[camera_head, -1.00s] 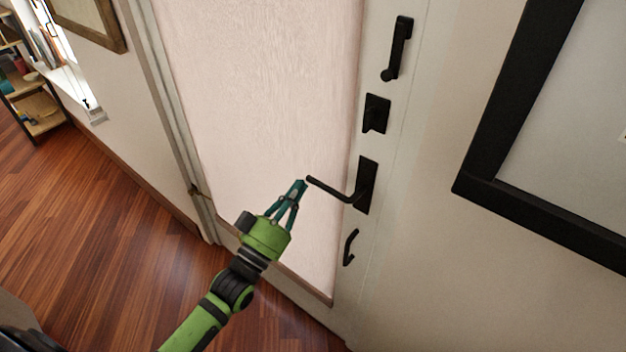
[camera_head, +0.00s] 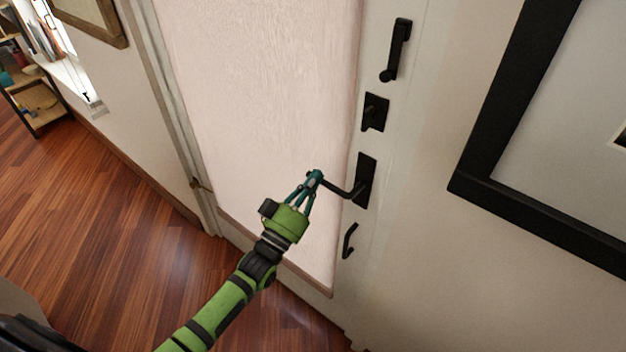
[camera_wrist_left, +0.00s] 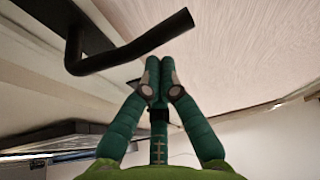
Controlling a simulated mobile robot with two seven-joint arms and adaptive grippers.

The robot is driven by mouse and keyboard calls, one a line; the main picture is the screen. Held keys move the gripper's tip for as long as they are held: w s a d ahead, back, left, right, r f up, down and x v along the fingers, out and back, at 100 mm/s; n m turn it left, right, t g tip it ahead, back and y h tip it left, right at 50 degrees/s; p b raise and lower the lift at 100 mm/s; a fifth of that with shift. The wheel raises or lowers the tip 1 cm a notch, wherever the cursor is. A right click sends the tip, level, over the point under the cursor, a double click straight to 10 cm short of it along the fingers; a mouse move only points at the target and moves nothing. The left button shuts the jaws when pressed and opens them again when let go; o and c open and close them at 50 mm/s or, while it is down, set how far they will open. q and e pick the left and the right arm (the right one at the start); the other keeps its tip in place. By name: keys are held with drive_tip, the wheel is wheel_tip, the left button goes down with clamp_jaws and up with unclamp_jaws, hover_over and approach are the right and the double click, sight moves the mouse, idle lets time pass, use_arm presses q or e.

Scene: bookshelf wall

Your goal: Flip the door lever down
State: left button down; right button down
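The black door lever (camera_head: 341,192) sticks out to the left from its dark plate (camera_head: 367,181) on the white door. Its free end is hidden behind my left gripper (camera_head: 315,175) in the head view. In the left wrist view the lever (camera_wrist_left: 130,52) crosses the upper part of the picture, its free end just beyond the teal fingertips. The left gripper's fingers (camera_wrist_left: 160,72) meet at the tips, with nothing seen between them. I cannot tell whether they touch the lever. My right gripper is not in view.
A black latch (camera_head: 375,112) and a long black handle (camera_head: 396,50) sit above the lever, and a small hook (camera_head: 349,241) below it. A black picture frame (camera_head: 545,218) hangs at right. A shelf (camera_head: 38,105) stands far left. The wooden floor (camera_head: 110,235) looks clear.

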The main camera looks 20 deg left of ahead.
use_arm(q)
drive_tip(key=shift+a+f+n+y, duration=0.1)
drive_tip(key=shift+f+n+y, duration=0.3)
drive_tip(key=shift+n, duration=0.3)
drive_tip(key=shift+f+n+y, duration=0.25)
drive_tip(key=shift+n+y, duration=0.15)
drive_tip(key=shift+n, duration=0.3)
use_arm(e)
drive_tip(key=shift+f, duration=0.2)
use_arm(q)
drive_tip(key=shift+s+d+f+n+g+y+b, duration=0.15)
drive_tip(key=shift+f+n+y, duration=0.6)
drive_tip(key=shift+n, duration=0.75)
drive_tip(key=shift+w+d+f+n+g+y+b, duration=0.15)
drive_tip(key=shift+f+n+y, duration=0.6)
drive_tip(key=shift+n, duration=0.75)
drive_tip(key=shift+s+d+f+n+g+y+b, duration=0.15)
drive_tip(key=shift+f+n+y, duration=0.55)
drive_tip(key=shift+n, duration=0.8)
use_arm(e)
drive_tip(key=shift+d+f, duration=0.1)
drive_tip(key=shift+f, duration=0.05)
use_arm(q)
drive_tip(key=shift+f, duration=0.15)
